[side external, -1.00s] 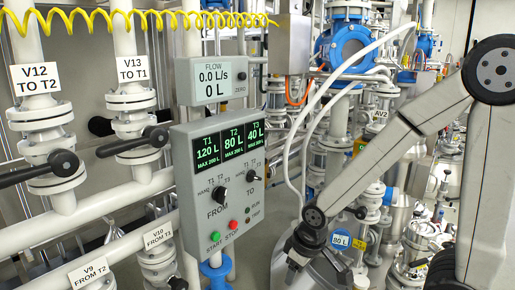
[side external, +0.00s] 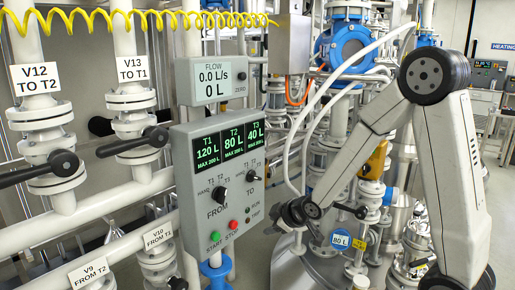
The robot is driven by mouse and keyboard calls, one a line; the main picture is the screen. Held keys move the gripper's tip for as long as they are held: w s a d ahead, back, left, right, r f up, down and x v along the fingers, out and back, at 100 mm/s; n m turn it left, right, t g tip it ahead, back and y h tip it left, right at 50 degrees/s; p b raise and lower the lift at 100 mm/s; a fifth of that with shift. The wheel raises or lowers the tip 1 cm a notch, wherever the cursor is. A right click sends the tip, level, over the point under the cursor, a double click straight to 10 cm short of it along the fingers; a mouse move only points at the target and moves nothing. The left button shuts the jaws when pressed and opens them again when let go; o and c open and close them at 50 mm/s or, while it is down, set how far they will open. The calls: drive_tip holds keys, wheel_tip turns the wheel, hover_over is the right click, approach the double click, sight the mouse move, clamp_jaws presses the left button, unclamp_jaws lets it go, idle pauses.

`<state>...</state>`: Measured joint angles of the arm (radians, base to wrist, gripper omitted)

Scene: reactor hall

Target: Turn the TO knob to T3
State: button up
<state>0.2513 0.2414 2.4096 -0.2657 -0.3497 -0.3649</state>
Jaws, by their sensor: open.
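The TO knob (side external: 252,176) is a small black knob on the right part of the grey control panel (side external: 182,160), below the screen (side external: 229,145). T1, T2 and T3 marks sit around its top; its pointer is too small to read surely. The FROM knob (side external: 219,195) is to its lower left. My gripper (side external: 280,224) is open and empty, to the right of the panel and lower than the TO knob. It is apart from the knob in the picture. The fingers are small and dark.
Green START (side external: 214,236) and red STOP (side external: 232,225) buttons are at the panel's bottom. A flow display (side external: 212,83) is above the panel. Valves with black levers (side external: 133,143) stand at left. A pale hose (side external: 311,110) hangs behind my gripper; pipes crowd the right.

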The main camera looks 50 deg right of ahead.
drive_tip(key=w+d+r+n+t, duration=0.2)
drive_tip(key=w+d+n+t, duration=0.1)
drive_tip(key=w+d, duration=0.1)
drive_tip(key=n+t+y, duration=0.1)
drive_tip(key=n+t, duration=0.3)
drive_tip(key=t, duration=0.1)
approach(258, 178)
drive_tip(key=shift+w+d+f, duration=0.1)
drive_tip(key=shift+w+f, duration=0.1)
drive_tip(key=shift+w, duration=0.85)
drive_tip(key=shift+w, duration=0.1)
drive_tip(key=shift+w, duration=3.8)
clamp_jaws()
